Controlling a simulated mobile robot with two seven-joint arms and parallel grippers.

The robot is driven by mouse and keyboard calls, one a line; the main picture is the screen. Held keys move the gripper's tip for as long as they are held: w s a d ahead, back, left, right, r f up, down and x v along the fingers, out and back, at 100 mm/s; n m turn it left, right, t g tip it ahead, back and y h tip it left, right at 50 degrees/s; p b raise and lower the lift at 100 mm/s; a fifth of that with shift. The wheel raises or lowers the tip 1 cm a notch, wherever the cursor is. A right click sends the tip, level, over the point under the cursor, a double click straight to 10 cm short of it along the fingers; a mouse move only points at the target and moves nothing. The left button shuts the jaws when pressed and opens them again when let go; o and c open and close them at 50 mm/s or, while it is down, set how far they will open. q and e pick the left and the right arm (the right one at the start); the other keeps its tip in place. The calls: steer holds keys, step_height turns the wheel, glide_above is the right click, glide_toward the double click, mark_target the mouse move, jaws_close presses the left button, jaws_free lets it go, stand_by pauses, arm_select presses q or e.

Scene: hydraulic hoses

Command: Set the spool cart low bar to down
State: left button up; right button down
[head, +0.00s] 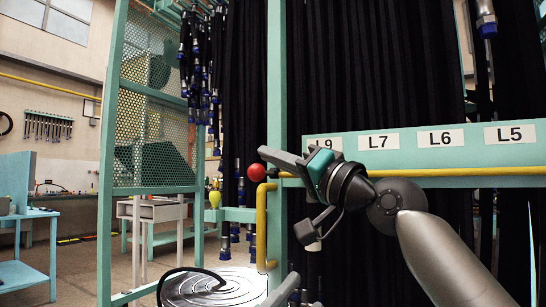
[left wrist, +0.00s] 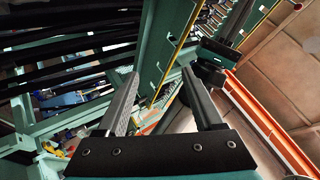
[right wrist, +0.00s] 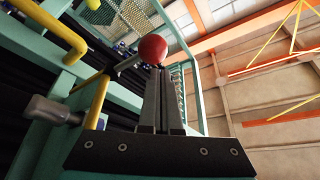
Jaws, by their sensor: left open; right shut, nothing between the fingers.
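The low bar (head: 400,172) is a yellow rod running level along a teal beam in the head view. A red ball knob (head: 257,173) sits beyond its left end, and it also shows in the right wrist view (right wrist: 152,49). My right gripper (head: 264,153) is shut and empty, its fingers pointing left just above the knob. In the right wrist view the fingertips (right wrist: 162,70) end close to the knob; I cannot tell whether they touch it. My left gripper (left wrist: 158,74) is open and empty in the left wrist view.
A yellow upright handle (head: 262,226) is on the teal frame post below the knob. The beam (head: 320,185) carries white labels such as L7 (head: 378,141). Black hoses (head: 375,70) hang behind it. A mesh-sided teal rack (head: 150,110) and a blue table (head: 28,232) stand left.

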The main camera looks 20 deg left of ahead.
arm_select(q)
steer(key=a+f+n+g+y, duration=0.3)
steer(key=f+n+g+y, duration=0.2)
steer(key=f+n+y, duration=1.4)
steer(key=s+d+f+n+g+h+p, duration=0.1)
steer(key=s+d+f+n+g+h, duration=0.2)
steer(key=s+f+g, duration=0.9)
steer(key=shift+s+d+f+h+p, duration=0.25)
steer(key=shift+s+f+h, duration=1.15)
steer(key=shift+s+f, duration=2.85)
arm_select(e)
steer(key=shift+f, duration=0.4)
arm_select(q)
steer(key=shift+w+a+f, duration=0.1)
steer(key=shift+w+f, duration=0.45)
steer(key=shift+w, duration=0.05)
